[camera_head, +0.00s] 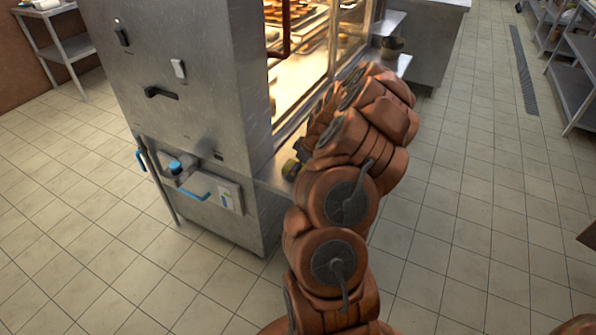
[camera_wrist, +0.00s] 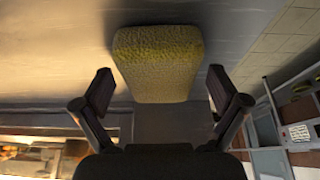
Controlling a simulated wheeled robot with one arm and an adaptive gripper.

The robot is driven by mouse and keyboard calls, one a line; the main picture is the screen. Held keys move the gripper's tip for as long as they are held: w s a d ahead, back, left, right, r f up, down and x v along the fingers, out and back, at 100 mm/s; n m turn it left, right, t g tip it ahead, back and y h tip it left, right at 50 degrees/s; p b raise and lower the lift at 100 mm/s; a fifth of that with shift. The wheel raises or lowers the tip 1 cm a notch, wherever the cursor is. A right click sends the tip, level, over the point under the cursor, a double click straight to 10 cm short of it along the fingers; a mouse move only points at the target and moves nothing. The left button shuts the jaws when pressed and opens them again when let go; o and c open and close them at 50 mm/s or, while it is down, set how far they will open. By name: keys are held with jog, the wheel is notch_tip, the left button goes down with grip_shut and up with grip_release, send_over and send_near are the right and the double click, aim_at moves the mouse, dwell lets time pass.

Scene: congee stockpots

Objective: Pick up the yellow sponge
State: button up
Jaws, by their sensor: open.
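The yellow sponge (camera_wrist: 158,62) is in the wrist view, at the upper middle, on a grey metal surface. My gripper (camera_wrist: 160,88) is open, with one finger on each side of the sponge's lower part and a visible gap to each. I cannot tell whether the fingertips reach level with it in depth. In the head view, a small yellow patch, likely the sponge (camera_head: 290,169), shows at the edge of the metal ledge beside the cabinet. My arm hides most of my gripper and the ledge there.
A tall steel cabinet (camera_head: 190,75) stands just left of my arm, with a lit glass display case (camera_head: 315,60) behind it. A steel counter (camera_head: 425,40) is at the back. Shelves (camera_head: 575,85) stand at the far right. The tiled floor (camera_head: 470,210) right of my arm is clear.

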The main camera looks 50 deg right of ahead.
jog(key=c, duration=1.2)
jog(key=shift+r+p, duration=0.35)
jog(key=shift+p, duration=0.3)
notch_tip(320, 180, up, 3)
jog(key=shift+r+b, duration=0.2)
jog(key=shift+b, duration=0.1)
jog(key=s+a, duration=0.3)
jog(key=s, duration=0.1)
jog(key=s+a+r+b, duration=0.1)
jog(key=s+a, duration=0.2)
jog(key=a, duration=0.1)
jog(key=s+a, duration=0.4)
jog(key=shift+s+r, duration=0.2)
jog(key=shift+s, duration=0.1)
